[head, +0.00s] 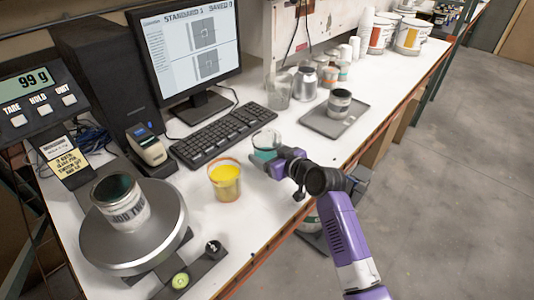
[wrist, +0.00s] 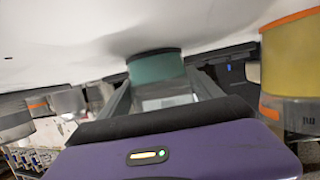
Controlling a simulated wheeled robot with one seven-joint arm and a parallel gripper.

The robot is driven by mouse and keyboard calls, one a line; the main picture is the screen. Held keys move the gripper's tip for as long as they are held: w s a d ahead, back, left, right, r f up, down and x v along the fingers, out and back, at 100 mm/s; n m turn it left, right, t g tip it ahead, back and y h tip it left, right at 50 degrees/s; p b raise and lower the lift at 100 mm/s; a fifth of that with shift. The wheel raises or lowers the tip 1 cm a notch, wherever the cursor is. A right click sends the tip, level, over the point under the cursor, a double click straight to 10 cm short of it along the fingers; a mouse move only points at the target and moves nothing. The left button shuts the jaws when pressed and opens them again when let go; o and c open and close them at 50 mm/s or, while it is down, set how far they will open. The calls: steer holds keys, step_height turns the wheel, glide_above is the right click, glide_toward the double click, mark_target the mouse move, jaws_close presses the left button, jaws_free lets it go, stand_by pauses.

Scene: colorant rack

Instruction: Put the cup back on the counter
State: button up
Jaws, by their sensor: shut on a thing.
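A clear cup with teal contents (head: 266,143) is at my gripper (head: 268,160), near the middle of the white counter (head: 300,150). In the wrist view the teal cup (wrist: 155,67) sits between the two fingers of my gripper (wrist: 157,84), which are shut on it. The cup looks upright in the head view and is partly hidden by my gripper. It is over the counter and close to its surface; I cannot tell whether its base touches.
A yellow cup (head: 225,180) stands close to the left of my gripper. A keyboard (head: 222,134) lies behind. A grey tray with a can (head: 338,103) is to the right. A scale (head: 130,235) holding a can is at front left. Counter shows bare between the tray and my gripper.

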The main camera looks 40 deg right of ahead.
steer(key=o, duration=1.7)
steer(key=shift+f, duration=0.1)
steer(key=shift+c, duration=0.2)
steer(key=shift+r, duration=0.2)
steer(key=b+v, duration=0.1)
steer(key=v, duration=1.1)
